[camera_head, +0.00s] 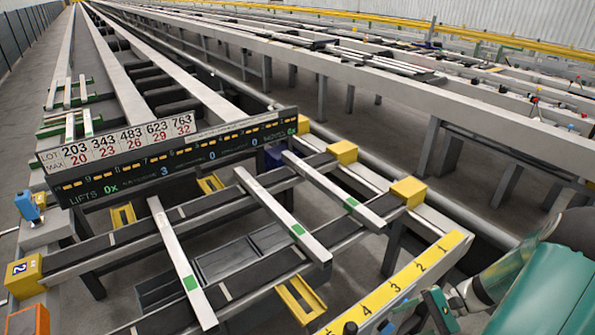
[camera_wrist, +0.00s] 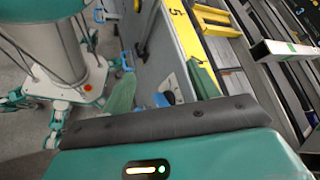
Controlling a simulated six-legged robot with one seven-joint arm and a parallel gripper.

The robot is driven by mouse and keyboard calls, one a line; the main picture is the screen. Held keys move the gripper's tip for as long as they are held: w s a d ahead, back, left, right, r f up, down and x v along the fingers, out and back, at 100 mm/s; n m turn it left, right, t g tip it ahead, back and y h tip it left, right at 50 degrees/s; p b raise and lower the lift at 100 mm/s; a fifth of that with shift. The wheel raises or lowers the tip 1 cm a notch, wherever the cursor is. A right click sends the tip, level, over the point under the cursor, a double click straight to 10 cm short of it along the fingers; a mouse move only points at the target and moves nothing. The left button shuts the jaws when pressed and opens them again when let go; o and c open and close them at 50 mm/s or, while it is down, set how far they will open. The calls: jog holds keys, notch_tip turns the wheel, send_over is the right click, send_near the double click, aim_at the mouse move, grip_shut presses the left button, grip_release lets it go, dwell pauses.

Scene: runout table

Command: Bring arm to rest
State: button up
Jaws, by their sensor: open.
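My gripper (camera_head: 420,309) is at the lower right of the head view, beside the yellow numbered strip. In the wrist view its two green fingers stand apart, with my gripper (camera_wrist: 163,88) open and nothing held between them. The yellow numbered strip (camera_head: 405,279) runs along the near edge of the table and also shows in the wrist view (camera_wrist: 190,48). My teal arm reaches in from the right edge of the head view. Part of the gripper is cut off or hidden by the arm there.
Several pale bars with green marks, one (camera_head: 283,215) in the middle, lie across the dark rails. A display board (camera_head: 170,160) stands behind them. Yellow blocks (camera_head: 408,191) cap rail ends. A blue-topped item (camera_head: 27,206) is at left. A long conveyor (camera_head: 330,68) runs behind.

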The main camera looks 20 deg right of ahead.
jog(key=s+a+r+n+t+h, duration=0.1)
jog(key=a+r+n+h, duration=0.5)
jog(key=a+r, duration=0.5)
jog(key=s+a+r+n+t+h, duration=0.1)
jog(key=a+r+n+h, duration=0.5)
jog(key=a+r, duration=0.6)
notch_tip(320, 180, up, 6)
jog(key=shift+a+f+t, duration=0.2)
jog(key=shift+a+t, duration=0.05)
jog(key=shift+t, duration=0.55)
